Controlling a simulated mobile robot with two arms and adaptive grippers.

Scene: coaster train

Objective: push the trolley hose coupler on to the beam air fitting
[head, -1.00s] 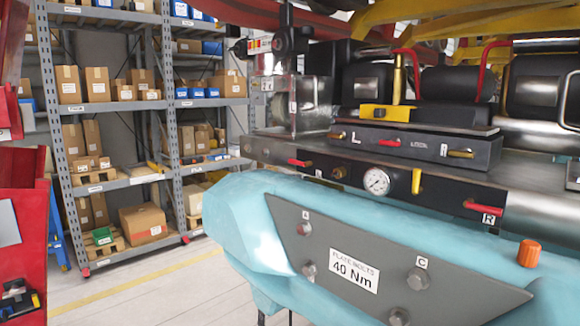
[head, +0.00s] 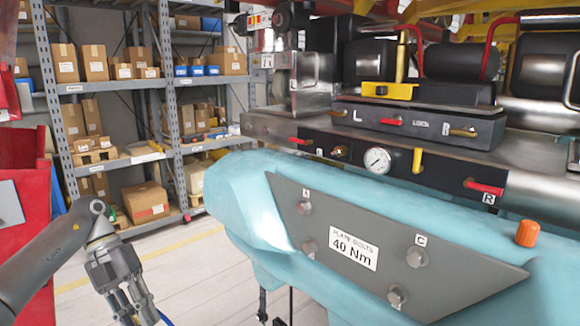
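My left gripper (head: 136,314) hangs at the lower left, pointing down, well apart from the beam. Its fingertips run to the bottom edge, so I cannot tell if it is open or shut on something. A short piece of blue hose (head: 165,319) shows beside the fingers; no coupler can be made out. A small brass-coloured fitting (head: 340,151) sits on the black panel of the beam (head: 275,129), left of the round gauge (head: 377,160). It looks like the air fitting, with nothing on it. My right gripper is out of view.
A teal padded body with a grey bolted plate (head: 390,240) juts out below the panel. Red handles (head: 484,187) and a yellow lever (head: 417,161) stick out near the fitting. Shelves with boxes (head: 147,203) stand behind left. Floor between is clear.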

